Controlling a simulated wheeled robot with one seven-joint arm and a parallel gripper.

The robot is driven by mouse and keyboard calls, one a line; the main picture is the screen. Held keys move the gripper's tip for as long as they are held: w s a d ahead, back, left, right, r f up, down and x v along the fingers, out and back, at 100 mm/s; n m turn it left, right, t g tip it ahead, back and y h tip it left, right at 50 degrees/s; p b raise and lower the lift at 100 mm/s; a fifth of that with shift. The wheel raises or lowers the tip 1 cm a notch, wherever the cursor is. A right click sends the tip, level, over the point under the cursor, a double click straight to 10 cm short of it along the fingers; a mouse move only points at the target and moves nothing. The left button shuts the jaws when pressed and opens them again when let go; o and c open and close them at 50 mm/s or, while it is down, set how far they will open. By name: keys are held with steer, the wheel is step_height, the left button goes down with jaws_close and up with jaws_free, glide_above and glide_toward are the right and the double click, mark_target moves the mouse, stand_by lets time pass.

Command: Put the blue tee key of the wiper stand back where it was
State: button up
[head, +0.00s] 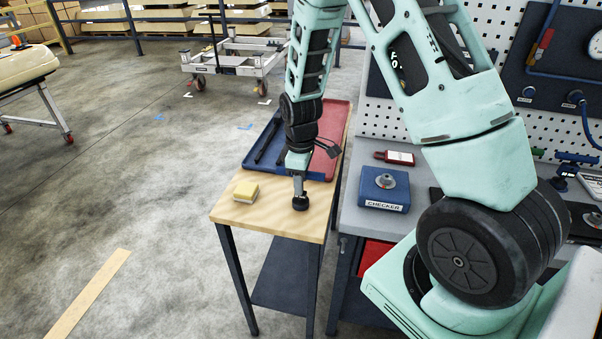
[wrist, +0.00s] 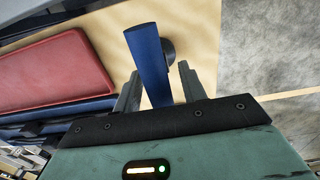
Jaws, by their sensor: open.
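My gripper (wrist: 160,72) is open above the wooden side table. In the wrist view a blue bar with a dark round piece behind it, which looks like the blue tee key (wrist: 146,48), lies between the two fingers. In the head view my gripper (head: 300,186) points down at a dark round piece (head: 300,203) on the table; the blue bar cannot be made out there. I cannot tell whether either finger touches the bar. At the right edge of the head view, small blue and green fittings (head: 576,157) stand on the bench; I cannot tell whether they are the wiper stand.
Behind my gripper is a red and blue tray (head: 340,118). A blue checker box (head: 384,190) and a red item (head: 394,157) are on the grey bench.

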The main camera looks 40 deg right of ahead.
step_height(320, 180, up, 12)
steer(key=shift+s+a+b, duration=0.1)
steer(key=shift+b, duration=1.1)
steer(key=s+a+r, duration=0.2)
steer(key=s+a, duration=0.2)
steer(key=a, duration=0.6)
steer(key=s+a, duration=0.7)
steer(key=s, duration=0.3)
steer(key=s+a+r, duration=0.1)
steer(key=s+a, duration=0.6)
steer(key=s, duration=0.3)
steer(key=shift+a+y, duration=0.2)
steer(key=shift+y, duration=0.2)
